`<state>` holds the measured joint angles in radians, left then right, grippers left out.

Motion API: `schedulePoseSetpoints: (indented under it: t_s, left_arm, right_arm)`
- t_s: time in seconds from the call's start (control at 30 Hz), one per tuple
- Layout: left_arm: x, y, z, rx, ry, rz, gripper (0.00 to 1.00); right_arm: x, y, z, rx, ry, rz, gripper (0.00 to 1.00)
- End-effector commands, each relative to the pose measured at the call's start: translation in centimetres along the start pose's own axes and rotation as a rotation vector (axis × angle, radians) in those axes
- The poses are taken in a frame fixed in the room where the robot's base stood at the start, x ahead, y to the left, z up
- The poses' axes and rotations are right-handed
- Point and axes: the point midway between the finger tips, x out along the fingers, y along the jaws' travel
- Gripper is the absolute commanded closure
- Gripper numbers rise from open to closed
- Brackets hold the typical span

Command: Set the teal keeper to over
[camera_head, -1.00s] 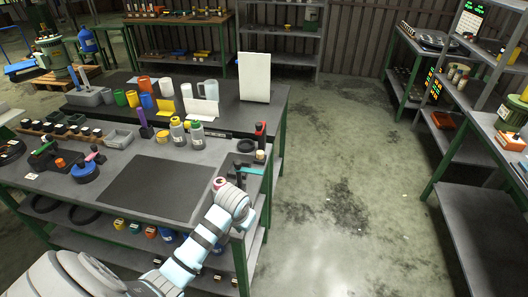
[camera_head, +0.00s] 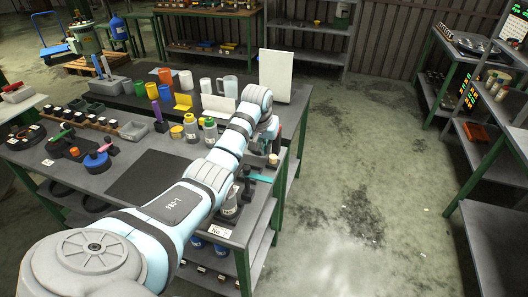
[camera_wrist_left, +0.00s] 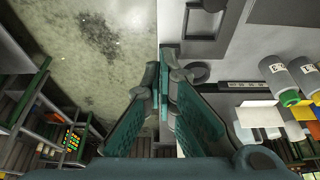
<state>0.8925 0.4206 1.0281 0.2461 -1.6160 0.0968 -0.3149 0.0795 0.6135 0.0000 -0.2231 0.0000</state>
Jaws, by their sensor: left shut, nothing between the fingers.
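The teal keeper (camera_head: 262,178) is a thin flat bar by a dark fixture (camera_head: 247,172) at the bench's right edge. In the head view my left arm reaches over the bench, and its wrist hides part of the fixture. My left gripper (camera_wrist_left: 162,75) shows in the left wrist view with its teal-padded fingers drawn together at the tips, shut and empty. A narrow teal strip (camera_wrist_left: 163,95) shows in line between the fingers; I cannot tell whether they touch it. My right gripper is out of view.
Grey-bodied bottles (camera_head: 210,131), cups and a white upright panel (camera_head: 285,72) stand at the back of the bench. A dark mat (camera_head: 150,176) lies left of my arm. Open floor (camera_head: 350,190) lies to the right, before the shelves.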

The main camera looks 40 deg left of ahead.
Motion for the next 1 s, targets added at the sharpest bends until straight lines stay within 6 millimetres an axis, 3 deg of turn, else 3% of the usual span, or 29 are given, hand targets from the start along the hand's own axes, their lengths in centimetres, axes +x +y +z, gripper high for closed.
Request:
schedulePoseSetpoints:
  t_s: [0.27, 0.4, 0.63, 1.0]
  left_arm:
    - [5.7, -0.2, 0.2, -0.003, -0.003, 0.0, 1.0]
    - [8.3, -0.2, 0.3, -0.003, -0.001, -0.001, 1.0]
    - [6.6, -0.2, 2.5, -0.001, 0.001, -0.003, 1.0]
    - [6.6, -0.2, 3.9, -0.003, 0.0, -0.002, 1.0]
  right_arm:
    - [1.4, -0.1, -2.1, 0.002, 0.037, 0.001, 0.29]
    - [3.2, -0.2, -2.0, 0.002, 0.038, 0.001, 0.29]
    - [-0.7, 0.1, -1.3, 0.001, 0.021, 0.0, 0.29]
    - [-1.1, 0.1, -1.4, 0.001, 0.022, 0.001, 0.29]
